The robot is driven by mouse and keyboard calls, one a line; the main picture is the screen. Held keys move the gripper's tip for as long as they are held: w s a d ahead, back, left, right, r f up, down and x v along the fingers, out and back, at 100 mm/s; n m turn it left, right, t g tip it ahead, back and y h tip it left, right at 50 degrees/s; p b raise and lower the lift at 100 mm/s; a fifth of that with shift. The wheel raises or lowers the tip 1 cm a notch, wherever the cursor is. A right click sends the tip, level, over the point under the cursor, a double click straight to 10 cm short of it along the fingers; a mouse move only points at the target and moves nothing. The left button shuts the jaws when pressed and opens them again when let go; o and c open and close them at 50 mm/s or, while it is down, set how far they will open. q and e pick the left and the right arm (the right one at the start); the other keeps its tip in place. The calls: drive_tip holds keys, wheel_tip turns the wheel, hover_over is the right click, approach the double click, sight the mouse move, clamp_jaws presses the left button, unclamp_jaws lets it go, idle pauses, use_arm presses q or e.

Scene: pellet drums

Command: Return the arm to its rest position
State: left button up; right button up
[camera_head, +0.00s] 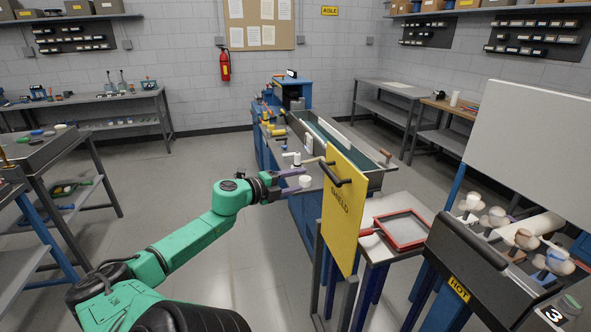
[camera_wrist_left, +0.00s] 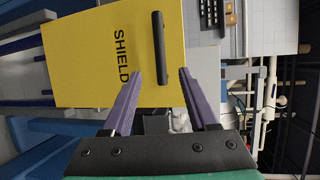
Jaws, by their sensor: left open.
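My left arm (camera_head: 205,225) is green and reaches from the lower left toward the middle of the head view. Its gripper (camera_head: 299,184) is open, with purple fingers spread apart. In the left wrist view the gripper (camera_wrist_left: 161,74) shows no object clasped between its fingertips. A yellow panel marked SHIELD (camera_head: 347,222) stands upright just right of the gripper. Its black handle (camera_head: 336,174) is near the fingertips; the panel also fills the left wrist view's upper part (camera_wrist_left: 80,65). A small white object shows by the fingers; its contact with them is unclear. My right gripper is not in view.
A red-framed tray (camera_head: 372,232) lies on a bench right of the shield. A blue machine line (camera_head: 268,148) runs behind the gripper. A tool cart (camera_head: 50,150) stands left. Floor around my arm is open.

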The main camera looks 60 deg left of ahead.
use_arm(q)
drive_tip(key=shift+w+f, duration=0.1)
drive_tip(key=shift+w, duration=0.05)
idle(0.3)
